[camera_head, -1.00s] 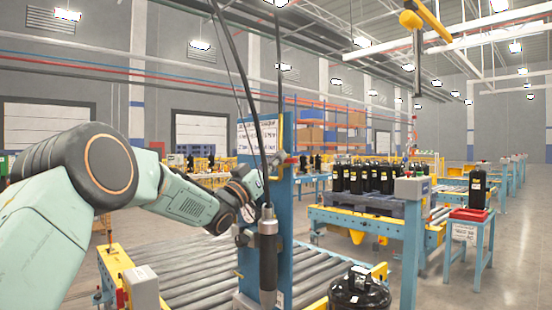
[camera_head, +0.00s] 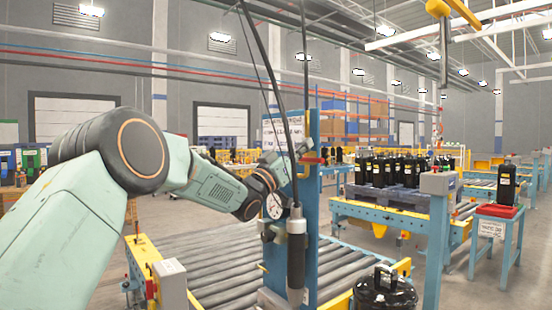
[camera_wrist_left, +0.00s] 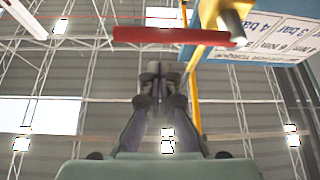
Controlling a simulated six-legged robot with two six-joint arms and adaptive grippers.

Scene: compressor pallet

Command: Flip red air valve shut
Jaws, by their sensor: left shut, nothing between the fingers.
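The red air valve handle (camera_wrist_left: 172,35) is a straight red lever on a yellow pipe (camera_wrist_left: 207,15) near the top of the left wrist view. It lies crosswise in that picture. In the head view the red handle (camera_head: 313,160) shows small at the upper part of the blue post (camera_head: 312,210). My left gripper (camera_wrist_left: 160,72) is shut and empty, with its fingertips just below the handle in the wrist view; a small gap shows in the picture. In the head view its fingers are hard to make out beside the post. My right gripper is not in view.
A grey hanging tool (camera_head: 297,255) on a cable is in front of the post. A round gauge (camera_head: 273,206) sits beside it. A black compressor (camera_head: 385,292) is at the lower right, and a roller conveyor (camera_head: 215,265) runs behind. A printed sign (camera_wrist_left: 275,35) is beside the valve.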

